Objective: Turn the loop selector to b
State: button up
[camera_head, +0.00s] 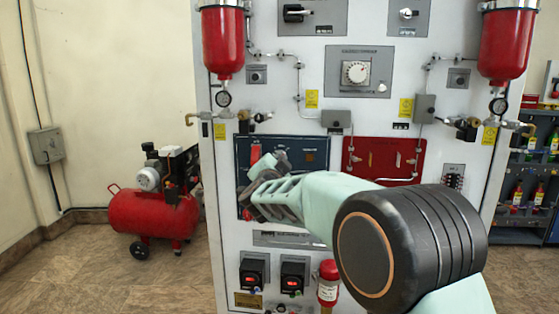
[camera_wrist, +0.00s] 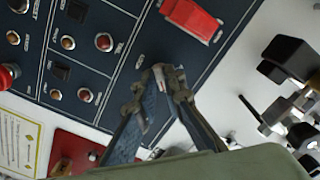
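My gripper (camera_head: 255,186) reaches in front of the dark blue panel (camera_head: 310,145) on the white trainer. In the wrist view my gripper (camera_wrist: 158,90) points at the panel, its fingertips close together near a small pale part that may be a lever or knob. The tips partly hide this part, and I cannot tell whether they grip it. No readable label marks the loop selector, so I cannot say for sure which control it is. A red switch cover (camera_wrist: 192,18) sits above the fingertips, on the same panel.
In the wrist view a red mushroom button (camera_wrist: 8,75) is at the left edge and black fittings (camera_wrist: 290,65) stick out at right. A white dial (camera_head: 355,72) is higher on the trainer. A red compressor (camera_head: 153,212) stands on the floor at left.

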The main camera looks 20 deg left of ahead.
jog(key=o, duration=0.3)
jog(key=v, duration=1.2)
jog(key=shift+w, duration=0.1)
dwell(0.3)
